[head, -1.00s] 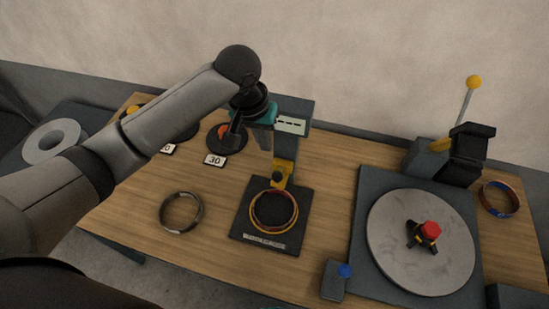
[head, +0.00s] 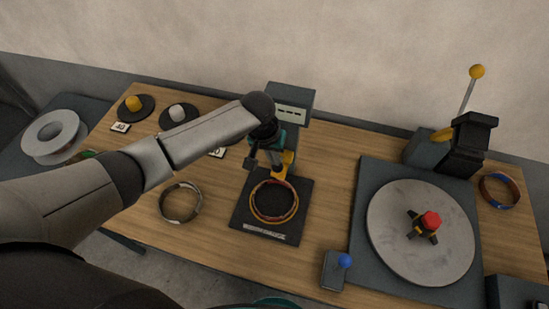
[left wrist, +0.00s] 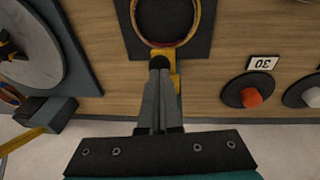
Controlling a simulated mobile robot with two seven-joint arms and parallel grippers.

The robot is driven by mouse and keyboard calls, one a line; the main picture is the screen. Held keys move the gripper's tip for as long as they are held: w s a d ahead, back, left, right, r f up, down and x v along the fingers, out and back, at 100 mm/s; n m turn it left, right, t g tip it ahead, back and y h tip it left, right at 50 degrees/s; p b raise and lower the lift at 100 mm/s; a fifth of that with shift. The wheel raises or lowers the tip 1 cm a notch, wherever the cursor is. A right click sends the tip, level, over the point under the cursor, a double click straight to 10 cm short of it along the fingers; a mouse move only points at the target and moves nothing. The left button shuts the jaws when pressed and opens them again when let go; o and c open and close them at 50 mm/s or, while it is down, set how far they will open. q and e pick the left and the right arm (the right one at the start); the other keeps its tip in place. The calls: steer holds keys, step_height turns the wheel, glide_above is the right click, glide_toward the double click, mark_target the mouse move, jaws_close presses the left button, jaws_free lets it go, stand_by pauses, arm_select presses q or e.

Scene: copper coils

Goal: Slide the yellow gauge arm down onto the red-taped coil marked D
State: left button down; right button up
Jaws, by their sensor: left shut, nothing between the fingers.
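The gauge stand's yellow arm (head: 284,167) is above a copper coil with reddish bands (head: 274,220) lying on the dark gauge base (head: 243,219). No letter D is readable. My left gripper (head: 277,167) is shut and empty, pointing down beside the yellow arm, its tips close to it. In the left wrist view, the shut fingers (left wrist: 158,66) reach towards the coil (left wrist: 168,46), with the yellow arm (left wrist: 177,78) just right of them. Whether the fingers touch the arm, I cannot tell. My right gripper is not in view.
On the right are a round turntable (head: 395,240) with a red knob, a lever with a yellow ball (head: 477,71) and a blue-taped coil (head: 499,190). A blue-buttoned box (head: 335,272) stands in front.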

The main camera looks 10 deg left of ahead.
arm_select(q)
steer(key=shift+f, duration=0.3)
step_height(320, 180, down, 7)
steer(key=b, duration=0.3)
steer(key=shift+d, duration=0.1)
steer(key=shift+s+f, duration=0.3)
steer(key=r+p, duration=0.5)
steer(key=shift+s+a+r, duration=0.1)
steer(key=shift+a+r, duration=0.15)
steer(key=shift+a, duration=0.05)
step_height(320, 180, up, 9)
steer(key=s+a+p, duration=0.1)
steer(key=shift+s, duration=0.2)
